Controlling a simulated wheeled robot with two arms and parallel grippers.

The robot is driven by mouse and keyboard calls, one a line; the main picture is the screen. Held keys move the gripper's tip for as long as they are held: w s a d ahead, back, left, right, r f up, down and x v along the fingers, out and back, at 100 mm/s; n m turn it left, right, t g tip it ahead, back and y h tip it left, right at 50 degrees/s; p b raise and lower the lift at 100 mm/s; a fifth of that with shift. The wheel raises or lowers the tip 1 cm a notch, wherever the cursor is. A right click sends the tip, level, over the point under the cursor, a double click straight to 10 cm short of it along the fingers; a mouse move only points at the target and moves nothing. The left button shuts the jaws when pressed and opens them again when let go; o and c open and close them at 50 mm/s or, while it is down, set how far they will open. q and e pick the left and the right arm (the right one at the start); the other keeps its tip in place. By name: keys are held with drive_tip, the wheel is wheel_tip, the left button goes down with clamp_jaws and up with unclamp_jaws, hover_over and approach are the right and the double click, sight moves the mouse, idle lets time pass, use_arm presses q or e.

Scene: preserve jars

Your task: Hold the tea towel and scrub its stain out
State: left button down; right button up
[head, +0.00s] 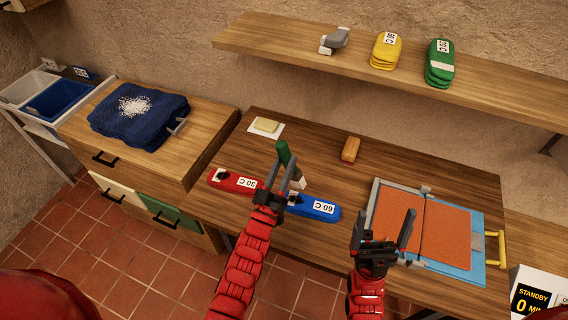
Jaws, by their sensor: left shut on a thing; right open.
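A folded dark blue cloth (112,125), which looks like the tea towel, lies on the wooden cabinet at the left. A speckled white patch (134,106) marks its top. My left gripper (287,172) is shut on a green-handled thing (283,150) with a pale lower end, perhaps a brush. It is held over the middle table, well to the right of the cloth; the fingers hide part of it. My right gripper (384,232) is open and empty, in front of the orange panels at the table's right. Neither gripper touches the cloth.
A red bar (236,181) and a blue bar (320,209) with temperature labels lie near the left gripper. A yellow block (266,125), an orange-brown block (351,149) and a blue board with orange panels (445,233) lie on the table. A shelf (290,52) overhangs the back.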

drive_tip(key=w+d+f+m+g+h+p, duration=0.1)
drive_tip(key=w+d+m+g+h, duration=0.15)
drive_tip(key=w+m+h, duration=0.4)
drive_tip(key=w+d+f+m+g+h+p, duration=0.1)
drive_tip(key=w+d+m+g+p, duration=0.15)
drive_tip(key=w, duration=0.75)
drive_tip(key=w+f+m+g+y+p, duration=0.1)
drive_tip(key=w+f+m+g, duration=0.2)
drive_tip(key=w+f+g, duration=0.3)
drive_tip(key=w+f+m+g+y+p, duration=0.15)
drive_tip(key=w+f+m+g, duration=0.25)
drive_tip(key=w, duration=0.4)
drive_tip(key=m+g+y+p, duration=0.4)
drive_tip(key=m+g+p, duration=0.25)
drive_tip(key=g, duration=1.05)
approach(328, 208)
drive_tip(key=shift+m, duration=0.35)
drive_tip(key=b+x, duration=0.1)
drive_tip(key=x, duration=0.1)
drive_tip(key=b+x, duration=0.1)
drive_tip(key=x, duration=0.1)
drive_tip(key=shift+s+d+f, duration=0.1)
drive_tip(key=shift+s+d, duration=0.05)
drive_tip(key=shift+s, duration=0.1)
drive_tip(key=b+x, duration=0.5)
drive_tip(key=shift+w, duration=0.25)
drive_tip(key=shift+a+f+b, duration=0.3)
drive_tip(key=shift+f+b, duration=0.15)
drive_tip(key=shift+b, duration=0.1)
